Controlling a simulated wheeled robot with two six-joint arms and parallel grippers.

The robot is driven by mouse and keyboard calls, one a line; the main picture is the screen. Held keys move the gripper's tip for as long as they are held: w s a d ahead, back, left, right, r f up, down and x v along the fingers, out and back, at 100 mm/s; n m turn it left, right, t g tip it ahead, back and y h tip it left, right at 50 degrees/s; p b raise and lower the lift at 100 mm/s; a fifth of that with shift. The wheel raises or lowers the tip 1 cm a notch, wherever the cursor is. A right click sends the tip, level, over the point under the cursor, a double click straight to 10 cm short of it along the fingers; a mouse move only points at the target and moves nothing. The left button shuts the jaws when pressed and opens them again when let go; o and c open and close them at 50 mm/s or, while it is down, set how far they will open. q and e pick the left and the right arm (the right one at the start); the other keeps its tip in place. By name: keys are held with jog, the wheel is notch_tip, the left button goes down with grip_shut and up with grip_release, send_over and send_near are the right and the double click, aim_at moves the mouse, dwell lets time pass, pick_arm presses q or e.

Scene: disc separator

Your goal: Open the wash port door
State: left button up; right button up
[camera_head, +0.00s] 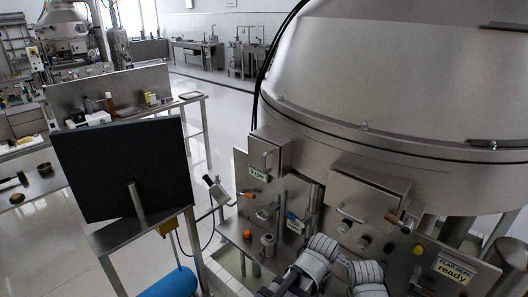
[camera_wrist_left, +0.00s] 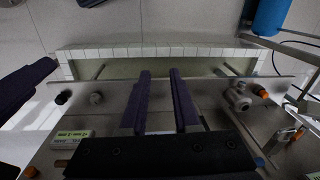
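The separator's steel housing (camera_head: 390,90) fills the right of the head view. I cannot tell which is the wash port door. My left gripper (camera_wrist_left: 159,72) points over a steel deck, fingers apart, nothing between them. A dark finger of my right gripper (camera_wrist_left: 30,80) enters at left in the wrist view.
A "ready" sign (camera_head: 453,270) is at lower right. A dark panel (camera_head: 125,168) on a stand and a blue cylinder (camera_head: 168,284) are at left. Knobs and fittings (camera_wrist_left: 240,98) stand on the deck.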

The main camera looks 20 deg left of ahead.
pick_arm(q)
jog(key=w+a+r+n+t+p, duration=0.1)
jog(key=w+a+r+p, duration=0.4)
jog(key=w+r+p, duration=0.25)
jog(key=w+a+r+n+t+p, duration=0.1)
jog(key=w+a+r+n+p, duration=0.1)
jog(key=w+a+r+p, duration=0.5)
notch_tip(320, 180, up, 16)
jog(key=n+t+p, duration=0.2)
jog(key=n+p, duration=0.1)
jog(key=p, duration=0.9)
send_over(264, 161)
jog(key=s, duration=0.2)
jog(key=shift+s+d+r, duration=0.1)
jog(key=shift+d+r, duration=0.05)
jog(key=shift+d, duration=0.15)
jog(key=b+x, duration=0.7)
jog(key=x, duration=0.1)
jog(key=shift+s, duration=0.1)
grip_shut()
